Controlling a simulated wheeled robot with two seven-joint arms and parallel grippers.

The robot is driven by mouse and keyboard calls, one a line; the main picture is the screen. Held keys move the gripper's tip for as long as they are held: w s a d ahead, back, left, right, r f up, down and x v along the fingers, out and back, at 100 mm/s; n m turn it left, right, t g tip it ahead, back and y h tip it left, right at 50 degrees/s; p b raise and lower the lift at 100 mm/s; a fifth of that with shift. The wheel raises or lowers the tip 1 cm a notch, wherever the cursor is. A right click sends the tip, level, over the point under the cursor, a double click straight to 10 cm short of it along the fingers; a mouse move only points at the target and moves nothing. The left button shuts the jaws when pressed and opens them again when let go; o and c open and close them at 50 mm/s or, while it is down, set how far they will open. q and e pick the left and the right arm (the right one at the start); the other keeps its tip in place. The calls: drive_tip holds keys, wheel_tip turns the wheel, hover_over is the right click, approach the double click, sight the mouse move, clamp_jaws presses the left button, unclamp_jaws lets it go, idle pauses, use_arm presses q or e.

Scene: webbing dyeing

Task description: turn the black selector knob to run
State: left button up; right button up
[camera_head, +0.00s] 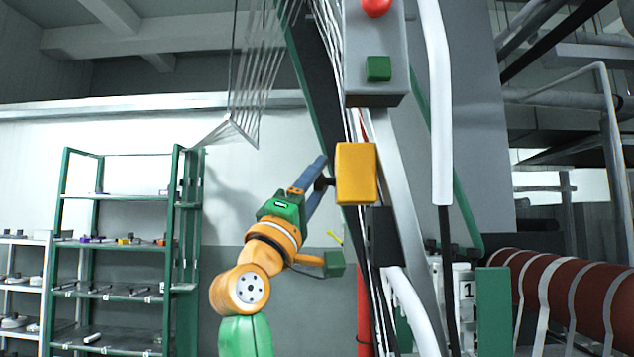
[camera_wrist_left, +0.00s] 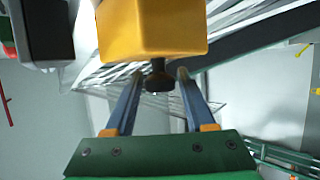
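The black selector knob (camera_wrist_left: 158,81) sticks out of the yellow box (camera_wrist_left: 150,28), on the side facing my left gripper. In the head view the yellow box (camera_head: 356,174) hangs beside the slanted machine frame, and the knob (camera_head: 322,184) shows small at its left side, partly hidden by the fingers. My left gripper (camera_wrist_left: 160,74) has its two blue fingers apart, one on each side of the knob, with narrow gaps visible between knob and fingers. In the head view the left gripper (camera_head: 319,172) reaches up to the box from the lower left. My right gripper is not in view.
A grey control box (camera_head: 374,55) with a red button (camera_head: 376,6) and a green button (camera_head: 378,68) is above the yellow box. White conduit (camera_head: 438,100) runs to the right. Green shelving (camera_head: 115,243) stands at left. A large red roll (camera_head: 570,290) is at lower right.

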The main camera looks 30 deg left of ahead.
sight(315, 188)
use_arm(q)
drive_tip(key=shift+o, duration=0.5)
drive_tip(key=shift+f, duration=0.15)
drive_tip(key=b+v, duration=0.5)
drive_tip(key=v, duration=0.1)
drive_tip(key=shift+s+f+b, duration=0.1)
drive_tip(key=shift+f+b, duration=0.2)
drive_tip(key=shift+b, duration=0.1)
drive_tip(key=shift+s, duration=0.25)
